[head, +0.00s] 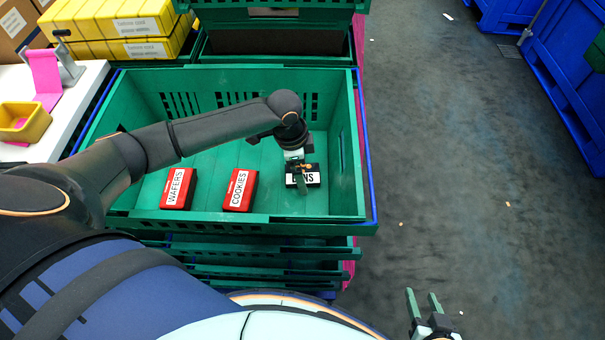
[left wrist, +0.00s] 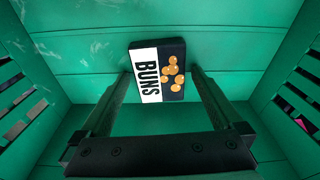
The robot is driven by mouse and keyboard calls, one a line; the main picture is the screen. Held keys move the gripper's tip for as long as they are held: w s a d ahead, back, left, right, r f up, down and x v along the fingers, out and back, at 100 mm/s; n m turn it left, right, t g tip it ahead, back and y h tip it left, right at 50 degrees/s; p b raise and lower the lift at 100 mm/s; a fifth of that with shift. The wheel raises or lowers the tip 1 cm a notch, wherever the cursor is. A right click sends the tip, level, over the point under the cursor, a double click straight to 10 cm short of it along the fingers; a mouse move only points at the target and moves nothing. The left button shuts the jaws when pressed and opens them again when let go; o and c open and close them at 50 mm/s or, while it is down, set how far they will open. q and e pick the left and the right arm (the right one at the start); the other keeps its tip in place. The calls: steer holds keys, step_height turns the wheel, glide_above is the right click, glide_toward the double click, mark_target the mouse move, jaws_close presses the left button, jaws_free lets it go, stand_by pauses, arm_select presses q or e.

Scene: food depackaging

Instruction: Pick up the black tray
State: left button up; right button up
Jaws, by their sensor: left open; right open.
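The black tray (head: 312,179) is a small dark package with a white label reading BUNS, lying in the green crate (head: 349,160) near its right side. In the left wrist view the black tray (left wrist: 172,68) shows pictures of round orange-brown buns. My left gripper (head: 300,182) is over it and hides part of it in the head view. In the left wrist view my left gripper (left wrist: 160,80) is open, with the tray ahead between the lines of its fingers. I cannot tell whether they touch it. My right gripper (head: 424,300) is open and empty at the lower right, over the floor.
A red WAFERS box (head: 178,189) and a red COOKIES box (head: 240,190) lie to the left in the same crate. The crate walls rise around the tray. A white table (head: 75,105) stands at the left. The grey floor (head: 450,150) at the right is mostly clear.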

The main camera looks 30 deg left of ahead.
arm_select(q)
steer(key=shift+f+p, duration=0.2)
steer(key=shift+p, duration=0.1)
steer(key=shift+c, duration=0.5)
steer(key=c, duration=1.2)
